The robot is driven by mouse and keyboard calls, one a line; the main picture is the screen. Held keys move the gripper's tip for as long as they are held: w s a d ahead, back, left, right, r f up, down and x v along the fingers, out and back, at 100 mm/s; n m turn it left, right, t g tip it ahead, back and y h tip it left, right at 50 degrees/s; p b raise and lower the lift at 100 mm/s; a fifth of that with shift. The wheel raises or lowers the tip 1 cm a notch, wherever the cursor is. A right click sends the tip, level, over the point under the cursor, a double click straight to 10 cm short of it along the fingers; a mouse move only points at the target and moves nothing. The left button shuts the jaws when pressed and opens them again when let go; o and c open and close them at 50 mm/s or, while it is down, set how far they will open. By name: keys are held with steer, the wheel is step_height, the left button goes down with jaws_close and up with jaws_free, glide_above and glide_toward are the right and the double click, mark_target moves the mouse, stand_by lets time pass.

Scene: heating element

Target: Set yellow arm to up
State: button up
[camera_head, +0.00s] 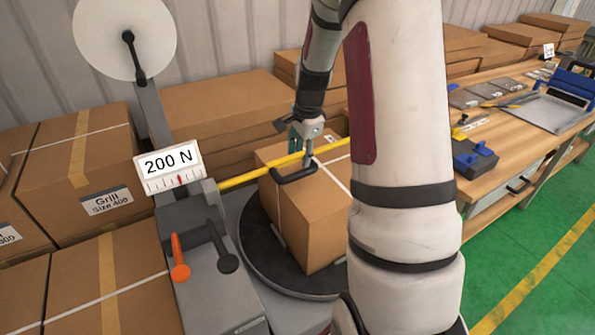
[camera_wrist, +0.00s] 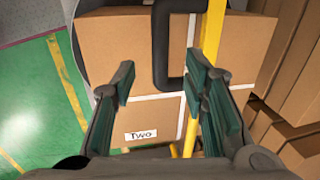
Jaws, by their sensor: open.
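The yellow arm (camera_head: 240,180) is a long bar running level from the strapping machine across the top of a cardboard box. A black loop handle (camera_head: 293,178) is fixed to its side. My gripper (camera_head: 303,150) is close above the bar and handle, pointing down, partly covered by its own links. In the wrist view, the open green-padded fingers (camera_wrist: 162,80) stand either side of the black handle (camera_wrist: 166,60). The yellow arm (camera_wrist: 212,35) passes behind the right finger. I cannot tell whether a finger touches either one.
The box (camera_head: 305,225) sits on a dark round turntable (camera_head: 262,262). The machine has a "200 N" scale (camera_head: 170,163), an orange lever (camera_head: 179,257) and a dark lever (camera_head: 222,250). Stacked boxes stand left and behind. A wooden workbench (camera_head: 490,140) is right; green floor is free.

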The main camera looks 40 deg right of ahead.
mark_target(298, 173)
steer(key=f, duration=0.2)
steer(key=w+f, duration=0.1)
steer(key=f, duration=0.5)
steer(key=shift+w+d, duration=0.15)
steer(key=shift+w, duration=0.15)
jaws_close()
